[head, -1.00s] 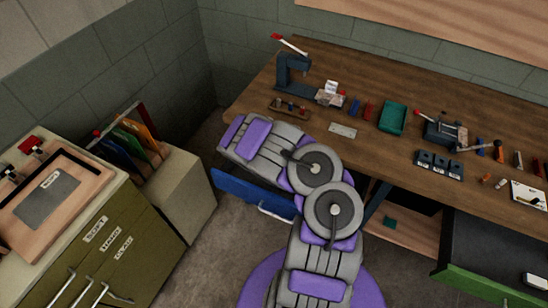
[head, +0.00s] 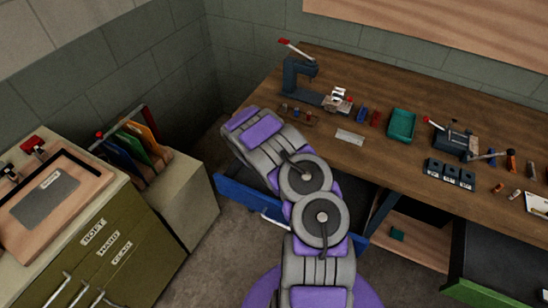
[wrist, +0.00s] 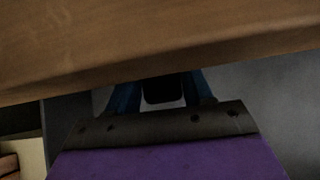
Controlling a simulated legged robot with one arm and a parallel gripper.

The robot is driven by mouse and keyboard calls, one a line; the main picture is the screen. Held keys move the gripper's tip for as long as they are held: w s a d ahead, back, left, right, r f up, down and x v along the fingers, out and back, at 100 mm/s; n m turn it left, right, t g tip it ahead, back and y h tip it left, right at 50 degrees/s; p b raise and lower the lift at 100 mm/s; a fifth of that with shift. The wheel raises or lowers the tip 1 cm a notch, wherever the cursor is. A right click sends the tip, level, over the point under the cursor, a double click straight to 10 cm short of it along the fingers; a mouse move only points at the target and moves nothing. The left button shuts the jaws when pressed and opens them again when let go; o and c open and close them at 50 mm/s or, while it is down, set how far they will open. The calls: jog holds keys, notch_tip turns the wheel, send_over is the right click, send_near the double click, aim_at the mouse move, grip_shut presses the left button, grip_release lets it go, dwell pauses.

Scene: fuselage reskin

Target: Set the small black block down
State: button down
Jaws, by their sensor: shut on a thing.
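The small black block (wrist: 164,92) shows in the wrist view between the two blue fingers of my gripper (wrist: 165,82). My gripper is shut on it. The wooden edge of the workbench (wrist: 160,45) fills the top of that view, just beyond the fingers. Whether the block touches anything below is hidden. In the head view my purple and grey arm reaches toward the left end of the workbench (head: 370,165), and it hides my gripper and the block.
An open blue drawer (head: 240,203) lies under the bench's left end, partly behind my arm. On the bench stand a press (head: 295,78), a green tray (head: 402,125) and a black three-part block (head: 450,173). A green cabinet (head: 100,240) with file folders beside it is at left.

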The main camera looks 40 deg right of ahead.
jog(key=shift+w+f, duration=0.15)
jog(key=shift+w, duration=0.75)
notch_tip(320, 180, down, 4)
jog(key=shift+r+b, duration=0.2)
jog(key=shift+b, duration=0.35)
jog(key=shift+r, duration=0.1)
jog(key=shift+c, duration=2.3)
grip_release()
jog(key=shift+a, duration=0.1)
